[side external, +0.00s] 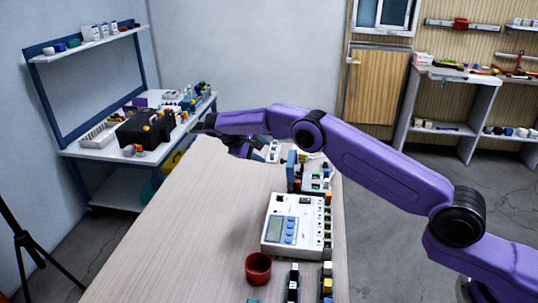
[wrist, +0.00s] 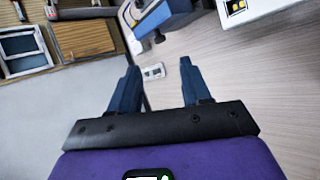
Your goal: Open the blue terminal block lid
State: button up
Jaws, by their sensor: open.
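My gripper (wrist: 158,75) is open and empty in the wrist view, its two dark blue fingers apart. In the side view my gripper (side external: 246,149) is over the far part of the table. A blue upright part (side external: 291,170) stands on the table to its right, beside a white unit. A blue and grey device (wrist: 165,18) shows at the top of the wrist view, beyond the fingertips and apart from them. I cannot tell for sure which blue part is the terminal block lid, or whether it is open or shut.
A white meter box (side external: 292,225) with a screen and a red cup (side external: 258,268) stand nearer on the wooden table (side external: 180,230). Small blocks line the table's right edge. A small white piece (wrist: 153,72) shows between my fingers. The table's left side is clear.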

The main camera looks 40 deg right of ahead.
jog(key=shift+v, duration=1)
jog(key=shift+r, duration=0.1)
jog(key=s+a+r+n+t+y, duration=0.1)
jog(key=s+a+r+n+y, duration=0.25)
jog(key=s, duration=0.65)
jog(key=s+a+r+n+y, duration=0.25)
jog(key=s+r, duration=0.25)
jog(key=s, duration=0.5)
jog(key=s+d+f+y, duration=0.1)
jog(key=s+d, duration=0.2)
jog(key=s, duration=0.6)
jog(key=s+d+f+n+g+y, duration=0.1)
jog(key=s+d, duration=0.3)
jog(key=s, duration=0.6)
jog(key=s+d+f+g+y, duration=0.1)
jog(key=s+d+y, duration=0.1)
jog(key=s, duration=0.8)
jog(key=shift+s+d+n, duration=0.15)
jog(key=shift+d+n, duration=0.25)
jog(key=shift+d, duration=0.4)
